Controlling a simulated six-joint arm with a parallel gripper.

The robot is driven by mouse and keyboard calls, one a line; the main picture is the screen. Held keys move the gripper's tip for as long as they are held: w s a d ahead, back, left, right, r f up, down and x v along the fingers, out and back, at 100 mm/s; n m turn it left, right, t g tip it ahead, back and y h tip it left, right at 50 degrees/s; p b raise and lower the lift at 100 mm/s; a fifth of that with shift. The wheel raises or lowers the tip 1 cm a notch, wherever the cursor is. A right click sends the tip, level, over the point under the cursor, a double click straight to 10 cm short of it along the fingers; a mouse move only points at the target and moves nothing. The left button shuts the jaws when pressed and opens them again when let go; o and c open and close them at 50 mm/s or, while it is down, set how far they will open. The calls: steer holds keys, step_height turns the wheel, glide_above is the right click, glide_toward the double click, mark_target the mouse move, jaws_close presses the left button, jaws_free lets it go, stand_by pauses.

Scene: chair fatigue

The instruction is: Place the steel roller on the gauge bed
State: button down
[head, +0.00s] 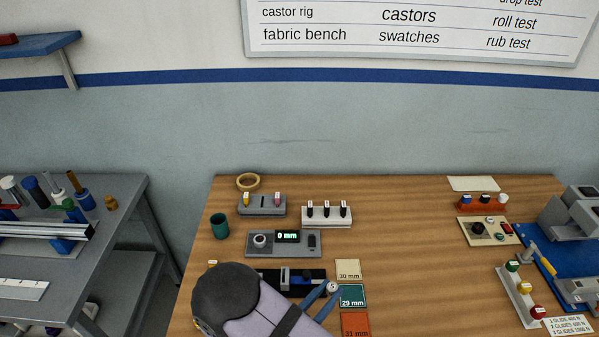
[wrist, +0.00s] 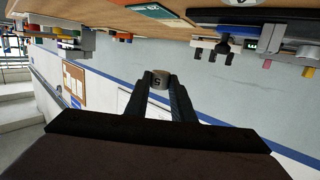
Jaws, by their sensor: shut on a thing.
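The steel roller (head: 332,288), a small grey cylinder with an "S" on its end face, is held between the blue fingertips of my gripper (head: 333,289). In the wrist view the roller (wrist: 159,80) sits between the two dark fingers of my gripper (wrist: 160,82). The dark gauge bed (head: 268,282), with blue and silver parts on it, lies just left of the roller, partly hidden by my arm. The roller is beside the bed's right end, over the coloured cards; its height is hard to tell. A grey readout box (head: 268,249) behind the bed shows "0 mm".
Cards marked 30 mm (head: 348,267), 29 mm (head: 352,301) and 31 mm (head: 356,325) lie right of the bed. Small racks (head: 326,220), a green cup (head: 219,226) and a tape ring (head: 248,174) stand behind. The table's middle (head: 420,270) is clear.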

steer(key=w+d+m+g+h, duration=0.1)
steer(key=d+m+g+h, duration=0.1)
steer(key=d, duration=0.6)
steer(key=shift+r+m+g+h, duration=0.25)
steer(key=shift+m+g+h, duration=0.15)
steer(key=shift+w+a, duration=0.1)
steer(key=s+a+f+n+t+y, duration=0.1)
steer(key=s+a+n+t+y, duration=0.1)
steer(key=a, duration=0.5)
steer(key=s+a+f+n+t+y, duration=0.1)
steer(key=s+a+n+y, duration=0.3)
steer(key=a, duration=0.4)
steer(key=s+a+f+n+t+y, duration=0.1)
steer(key=s+a+n+t+y, duration=0.1)
steer(key=a, duration=0.5)
steer(key=shift+s+a+n+t+y, duration=0.2)
steer(key=shift+s+n+t+y, duration=0.25)
steer(key=shift+s+y, duration=0.95)
steer(key=s+a+f+n+y, duration=0.2)
steer(key=s, duration=0.6)
steer(key=s+d+f+m+h, duration=0.2)
steer(key=d+m+h, duration=0.3)
steer(key=d, duration=0.3)
steer(key=shift+s+d+g+h, duration=0.45)
steer(key=shift+s+h, duration=0.25)
steer(key=shift+s, duration=0.15)
steer(key=shift+w, duration=0.1)
